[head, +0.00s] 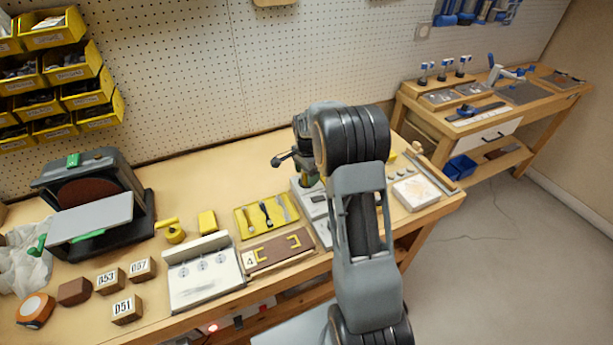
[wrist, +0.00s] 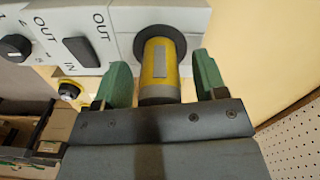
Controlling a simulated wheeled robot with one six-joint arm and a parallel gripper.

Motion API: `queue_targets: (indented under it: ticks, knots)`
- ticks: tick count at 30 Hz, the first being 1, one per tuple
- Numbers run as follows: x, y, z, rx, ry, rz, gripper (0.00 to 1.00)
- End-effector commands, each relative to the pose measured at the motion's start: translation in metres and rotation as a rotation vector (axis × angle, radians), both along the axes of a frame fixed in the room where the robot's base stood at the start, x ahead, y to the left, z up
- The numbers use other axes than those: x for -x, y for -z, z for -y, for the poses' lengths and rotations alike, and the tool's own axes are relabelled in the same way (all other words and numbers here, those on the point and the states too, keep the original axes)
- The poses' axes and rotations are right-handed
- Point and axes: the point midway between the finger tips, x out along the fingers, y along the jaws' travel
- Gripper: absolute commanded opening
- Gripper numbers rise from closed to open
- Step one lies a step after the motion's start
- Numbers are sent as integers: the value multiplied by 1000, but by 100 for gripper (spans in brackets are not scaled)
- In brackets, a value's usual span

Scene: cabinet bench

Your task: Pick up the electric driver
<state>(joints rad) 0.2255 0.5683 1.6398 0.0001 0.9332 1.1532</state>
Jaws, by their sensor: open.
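In the wrist view a yellow cylinder with a grey strip, which looks like the electric driver (wrist: 158,80), stands in a dark round opening of a white unit (wrist: 190,14). My gripper (wrist: 161,62) has its two green fingers apart, one on each side of the cylinder. A gap shows on both sides, so the fingers seem not to touch it. In the head view my arm hides most of this spot. The white unit (head: 308,202) shows there beside my arm, and the fingers and driver cannot be made out clearly.
The white unit carries a dark rocker switch (wrist: 81,51) and a knob (wrist: 14,47) near my gripper. Left of it on the bench are a yellow tray (head: 241,226) with tools, a white board (head: 205,288) and numbered blocks (head: 126,310). A pegboard (head: 190,90) stands behind.

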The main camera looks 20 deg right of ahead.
Motion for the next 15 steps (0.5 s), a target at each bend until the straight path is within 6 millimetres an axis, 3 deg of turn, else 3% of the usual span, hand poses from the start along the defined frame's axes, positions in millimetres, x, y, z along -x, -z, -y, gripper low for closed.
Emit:
queue_targets:
  ticks: [9, 15]
  knots:
    - [0, 5, 0, 0, 0, 0, 65]
    - [0, 5, 0, 0, 0, 0, 47]
